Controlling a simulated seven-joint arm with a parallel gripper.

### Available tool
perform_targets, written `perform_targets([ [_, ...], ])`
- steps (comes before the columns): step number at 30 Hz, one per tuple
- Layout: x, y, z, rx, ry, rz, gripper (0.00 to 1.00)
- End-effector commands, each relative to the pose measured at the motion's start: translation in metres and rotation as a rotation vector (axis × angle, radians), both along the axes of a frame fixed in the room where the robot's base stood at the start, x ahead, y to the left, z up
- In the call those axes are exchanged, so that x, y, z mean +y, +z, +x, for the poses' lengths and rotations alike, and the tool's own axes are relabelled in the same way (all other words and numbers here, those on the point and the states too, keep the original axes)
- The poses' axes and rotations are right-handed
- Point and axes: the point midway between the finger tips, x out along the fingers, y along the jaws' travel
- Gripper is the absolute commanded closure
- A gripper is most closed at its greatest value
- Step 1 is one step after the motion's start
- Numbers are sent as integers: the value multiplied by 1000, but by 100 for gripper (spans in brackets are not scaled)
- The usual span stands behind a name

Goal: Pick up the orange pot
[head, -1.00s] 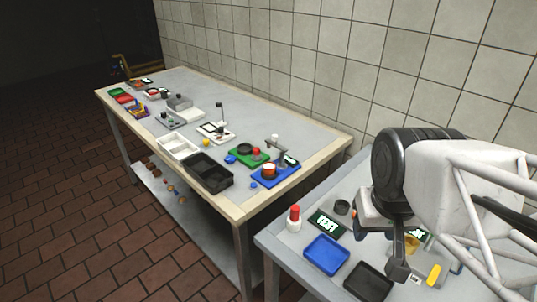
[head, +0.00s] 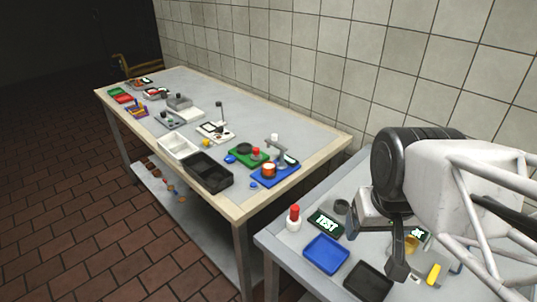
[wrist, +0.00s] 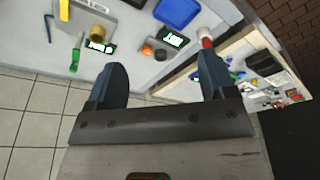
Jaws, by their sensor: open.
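The nearer table (head: 287,243) holds a blue tray (head: 326,253), a black tray (head: 369,281), a red-topped white bottle (head: 294,217) and a TEST display (head: 325,222). A gap separates it from the long table. A black bin (head: 208,174) and a tiled wall (head: 420,75) stand near.

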Motion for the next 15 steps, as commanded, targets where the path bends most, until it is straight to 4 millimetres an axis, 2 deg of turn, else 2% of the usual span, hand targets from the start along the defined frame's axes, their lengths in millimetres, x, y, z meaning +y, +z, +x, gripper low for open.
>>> perform_targets([
  [8, 3, -1, 4, 8, -13, 19, 23],
  [15, 19, -8, 27, 56, -104, 136, 23],
])
